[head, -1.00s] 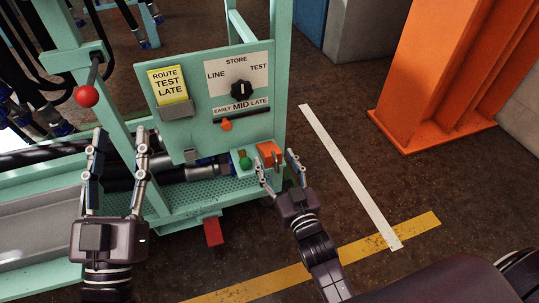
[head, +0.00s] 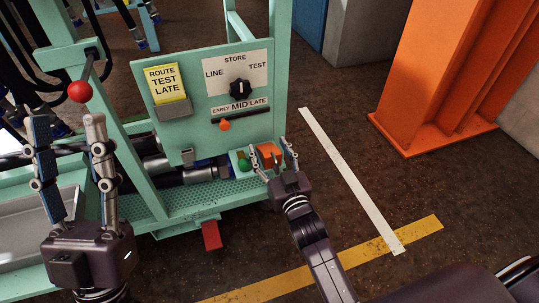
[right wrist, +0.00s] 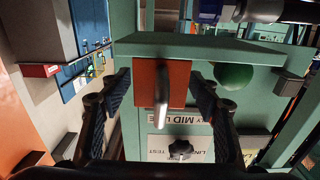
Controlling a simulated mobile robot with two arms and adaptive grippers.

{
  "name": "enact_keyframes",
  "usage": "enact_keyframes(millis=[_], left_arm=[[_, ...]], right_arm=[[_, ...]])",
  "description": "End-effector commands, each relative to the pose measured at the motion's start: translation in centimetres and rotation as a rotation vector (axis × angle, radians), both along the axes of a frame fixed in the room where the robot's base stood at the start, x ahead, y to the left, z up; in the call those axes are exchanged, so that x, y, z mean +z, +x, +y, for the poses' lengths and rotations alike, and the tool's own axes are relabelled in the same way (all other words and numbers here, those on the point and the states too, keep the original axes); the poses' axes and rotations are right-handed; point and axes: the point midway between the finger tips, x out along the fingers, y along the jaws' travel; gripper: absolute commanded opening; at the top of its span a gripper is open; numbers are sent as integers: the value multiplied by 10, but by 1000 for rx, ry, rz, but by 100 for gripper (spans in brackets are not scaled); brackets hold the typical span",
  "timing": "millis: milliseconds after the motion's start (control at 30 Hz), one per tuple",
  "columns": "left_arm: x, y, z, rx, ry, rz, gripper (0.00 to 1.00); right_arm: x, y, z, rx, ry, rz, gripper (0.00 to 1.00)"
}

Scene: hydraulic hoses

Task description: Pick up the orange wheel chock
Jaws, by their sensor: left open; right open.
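The orange wheel chock (head: 265,150) appears as a small orange block with a metal handle, on a small pale-green ledge at the right end of the teal rig. In the right wrist view the chock (right wrist: 179,80) shows between my fingers, its handle pointing toward the camera. My right gripper (head: 273,158) is open, with one finger on each side of the chock and visible gaps. It also shows in the right wrist view (right wrist: 160,95). I cannot tell whether it touches the handle. My left gripper (head: 68,128) is open and empty before the rig's left part.
A green knob (head: 243,164) sits right beside the chock. The control panel (head: 200,128) with a black dial stands behind it. A red-ball lever (head: 80,92) is close to my left gripper. A red piece (head: 211,235) hangs below the rig. Floor to the right is clear.

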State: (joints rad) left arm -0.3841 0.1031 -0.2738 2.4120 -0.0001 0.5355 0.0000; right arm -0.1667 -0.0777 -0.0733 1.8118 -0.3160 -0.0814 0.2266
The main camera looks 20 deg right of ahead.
Motion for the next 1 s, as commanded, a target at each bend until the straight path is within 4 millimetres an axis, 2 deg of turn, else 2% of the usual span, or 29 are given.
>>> enact_keyframes(millis=[67,533,867,1000], left_arm=[[0,0,0,0,0,1,43],[0,0,0,0,1,3,43],[0,2,0,0,2,8,43],[-6,11,-2,4,18,56,43]], right_arm=[[0,0,0,0,0,0,54],[0,0,0,0,0,0,3],[2,0,0,0,0,-2,3],[4,-1,0,0,0,-3,3]])
